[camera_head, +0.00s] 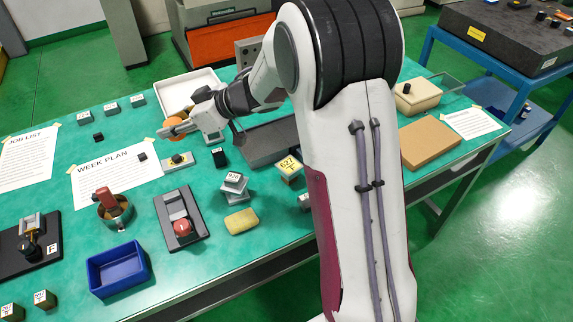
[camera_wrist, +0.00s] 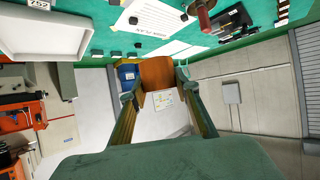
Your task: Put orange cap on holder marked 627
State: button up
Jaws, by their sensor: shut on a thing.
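In the wrist view the cap (camera_wrist: 157,73) shows as an orange-brown block between the two fingertips of my gripper (camera_wrist: 157,88). The holder marked 627 (camera_head: 289,170) stands near the middle of the table, right of and nearer than the gripper, with a yellowish label on top. My arm passes close to its right. The holder cannot be made out in the wrist view.
A grey holder with a numbered top (camera_head: 235,182) stands left of holder 627. A yellow sponge-like block (camera_head: 241,221) lies in front.

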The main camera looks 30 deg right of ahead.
jog(key=s+d+m+t+h, duration=0.1)
jog(key=s+d, duration=0.1)
jog(key=d, duration=0.6)
jog(key=s+d+m, duration=0.1)
jog(key=s+d, duration=0.1)
jog(key=d, duration=0.5)
jog(key=m+t+h, duration=0.1)
jog(key=m+h, duration=0.1)
send_over(289, 165)
jog(key=shift+f, duration=2.45)
jog(key=shift+f, duration=0.1)
jog(key=shift+f, duration=3.05)
jog(key=shift+d+f, duration=0.1)
jog(key=shift+f, duration=1.75)
jog(key=shift+f, duration=0.1)
